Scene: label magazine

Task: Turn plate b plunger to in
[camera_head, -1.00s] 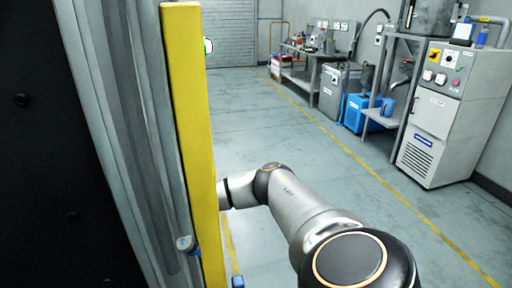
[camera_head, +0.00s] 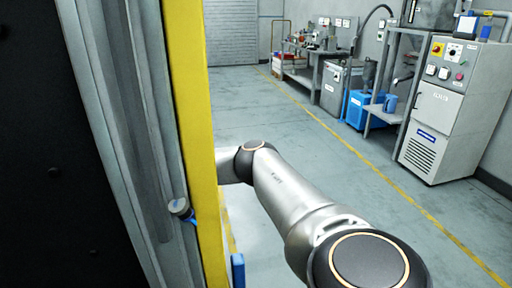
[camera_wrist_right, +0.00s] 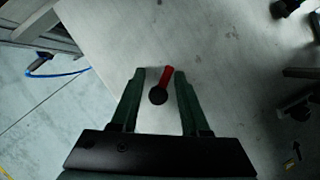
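In the right wrist view a small red handle (camera_wrist_right: 167,74) with a dark round end (camera_wrist_right: 158,96) stands against a pale flat panel (camera_wrist_right: 225,50). No label is readable there, so I cannot tell whether it is the plate b plunger. My right gripper (camera_wrist_right: 160,76) has two dark green fingers, apart, one on each side of the red handle. A gap shows on the dark end's left and right; whether a fingertip touches the red part is unclear. In the head view my right arm runs behind a yellow post, which hides that gripper. My left gripper is not in view.
The yellow post (camera_head: 197,130) and grey metal frame (camera_head: 130,130) stand close on the left in the head view. A grey cabinet (camera_head: 430,125) and benches line the right wall. Open floor (camera_head: 280,110) lies between. A blue hose (camera_wrist_right: 55,74) shows at left in the wrist view.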

